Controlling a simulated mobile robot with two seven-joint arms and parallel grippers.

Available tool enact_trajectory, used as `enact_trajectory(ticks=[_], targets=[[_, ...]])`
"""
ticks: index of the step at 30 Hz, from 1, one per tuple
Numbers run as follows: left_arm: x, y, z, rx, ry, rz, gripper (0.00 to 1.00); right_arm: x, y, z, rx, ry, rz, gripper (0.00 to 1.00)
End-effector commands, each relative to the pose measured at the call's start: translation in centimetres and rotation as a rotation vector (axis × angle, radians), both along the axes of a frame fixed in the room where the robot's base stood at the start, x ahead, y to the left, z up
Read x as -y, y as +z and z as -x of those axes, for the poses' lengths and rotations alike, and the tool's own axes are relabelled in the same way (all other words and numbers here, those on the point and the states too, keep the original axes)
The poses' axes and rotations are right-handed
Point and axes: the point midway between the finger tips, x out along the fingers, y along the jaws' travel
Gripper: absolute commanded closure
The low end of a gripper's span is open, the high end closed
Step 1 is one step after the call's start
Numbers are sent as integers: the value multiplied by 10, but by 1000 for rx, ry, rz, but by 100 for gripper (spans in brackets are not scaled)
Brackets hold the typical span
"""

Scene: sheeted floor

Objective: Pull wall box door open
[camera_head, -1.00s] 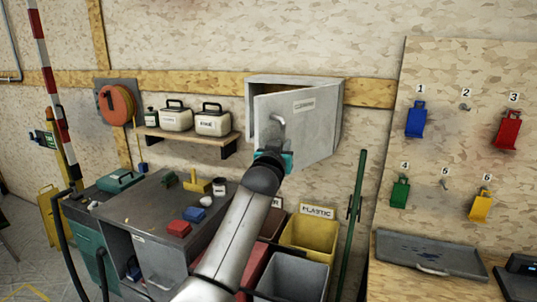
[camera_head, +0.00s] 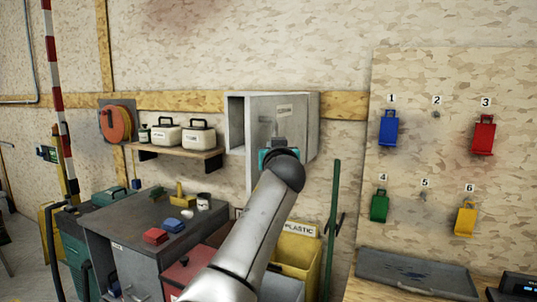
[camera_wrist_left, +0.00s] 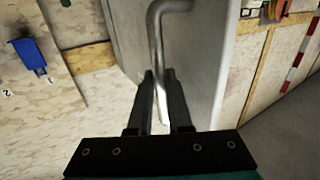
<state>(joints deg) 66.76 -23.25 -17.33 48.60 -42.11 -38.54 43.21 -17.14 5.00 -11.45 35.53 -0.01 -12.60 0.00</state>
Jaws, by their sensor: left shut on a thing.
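The grey wall box (camera_head: 236,98) hangs on the wall in the middle of the head view. Its labelled door (camera_head: 297,128) stands ajar, with a dark gap at its left edge; most of the inside is hidden. My left gripper (camera_head: 279,146) is in front of the door, and its wrist hides much of the handle there. In the left wrist view, the bent metal handle (camera_wrist_left: 156,45) runs down from the door (camera_wrist_left: 200,65) between the two fingers of my left gripper (camera_wrist_left: 160,82), which is shut on it. My right gripper is not in view.
A shelf (camera_head: 180,161) with white containers is left of the box. Below stand a grey cabinet (camera_head: 125,230) and a yellow plastic bin (camera_head: 297,252). A green pole (camera_head: 333,220) leans right of the bins.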

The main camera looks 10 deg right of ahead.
Motion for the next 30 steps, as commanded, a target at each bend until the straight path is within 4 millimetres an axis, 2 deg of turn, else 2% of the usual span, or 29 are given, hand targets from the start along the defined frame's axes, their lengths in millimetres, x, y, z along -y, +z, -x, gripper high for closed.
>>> enact_trajectory(ticks=[12, 13, 21, 30], targets=[[3, 6, 1, 12, -5, 3, 100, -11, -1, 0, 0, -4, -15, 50], [3, 6, 1, 12, -5, 3, 82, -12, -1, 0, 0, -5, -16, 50], [2, 3, 1, 6, -2, 1, 53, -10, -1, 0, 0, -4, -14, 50], [1, 2, 0, 3, 0, 1, 53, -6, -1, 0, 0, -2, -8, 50]])
